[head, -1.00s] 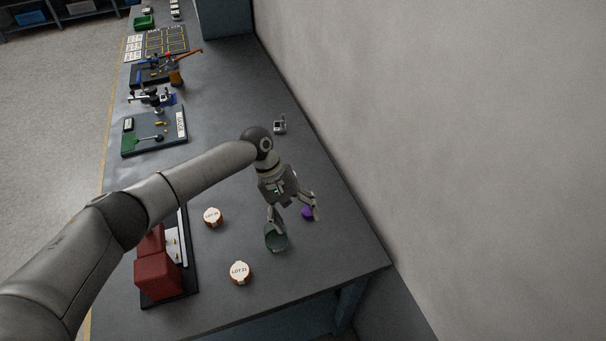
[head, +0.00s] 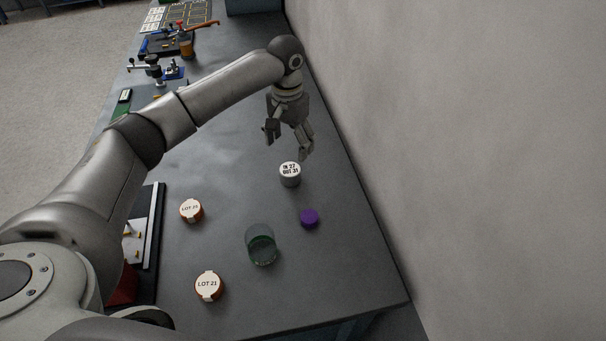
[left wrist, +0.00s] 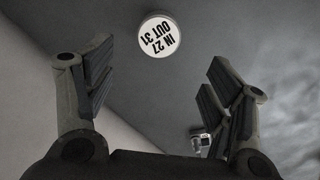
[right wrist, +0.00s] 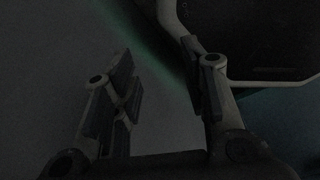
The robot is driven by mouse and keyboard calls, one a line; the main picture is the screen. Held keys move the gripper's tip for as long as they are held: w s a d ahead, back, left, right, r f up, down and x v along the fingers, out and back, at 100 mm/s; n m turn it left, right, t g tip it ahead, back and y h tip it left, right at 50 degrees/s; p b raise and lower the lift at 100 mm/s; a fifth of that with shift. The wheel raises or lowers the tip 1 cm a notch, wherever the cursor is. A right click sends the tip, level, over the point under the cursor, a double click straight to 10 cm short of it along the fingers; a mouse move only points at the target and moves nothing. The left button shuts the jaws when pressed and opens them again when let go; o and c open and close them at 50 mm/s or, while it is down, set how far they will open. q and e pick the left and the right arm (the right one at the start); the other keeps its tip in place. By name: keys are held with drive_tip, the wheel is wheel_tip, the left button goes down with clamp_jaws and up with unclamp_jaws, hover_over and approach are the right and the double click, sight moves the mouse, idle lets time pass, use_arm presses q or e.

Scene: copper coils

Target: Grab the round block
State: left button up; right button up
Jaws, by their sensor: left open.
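A short round block (head: 290,178) stands upright on the bench, grey with a white top marked "IN 27 OUT 31". It also shows in the left wrist view (left wrist: 157,36), at the top between the finger lines. My left gripper (head: 288,148) is open and empty, just beyond the block in the head view and apart from it. A small purple round piece (head: 309,218) lies nearer, towards the wall side. My right gripper (right wrist: 165,75) shows only in its own dark wrist view, with its fingers apart and nothing between them.
A dark green see-through cup (head: 262,245) stands near the block. Two round labelled pieces, LOT 21 (head: 208,287) and another (head: 191,210), lie left. A small grey device (left wrist: 200,138) shows in the left wrist view. The wall (head: 450,130) bounds the right; bench between is clear.

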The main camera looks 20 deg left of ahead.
sight(290, 169)
use_arm(q)
drive_tip(key=f, duration=0.3)
drive_tip(key=shift+s+a+f, duration=0.1)
drive_tip(key=shift+s+f, duration=0.2)
drive_tip(key=shift+f, duration=0.05)
drive_tip(key=shift+w+f, duration=0.1)
drive_tip(key=shift+f, duration=0.2)
drive_tip(key=f, duration=0.1)
drive_tip(key=f+p, duration=0.1)
drive_tip(key=f, duration=0.2)
drive_tip(key=shift+s+f+p, duration=0.1)
drive_tip(key=shift+s+p, duration=0.15)
drive_tip(key=shift+p, duration=0.1)
drive_tip(key=shift+w+f, duration=0.1)
drive_tip(key=shift+f, duration=0.45)
use_arm(e)
drive_tip(key=shift+s+a+r, duration=0.25)
drive_tip(key=shift+s+r, duration=0.35)
drive_tip(key=shift+r, duration=0.35)
use_arm(q)
drive_tip(key=shift+c, duration=1)
drive_tip(key=c, duration=0.9)
drive_tip(key=shift+c, duration=0.8)
use_arm(e)
drive_tip(key=shift+d, duration=0.1)
use_arm(q)
drive_tip(key=shift+r, duration=0.15)
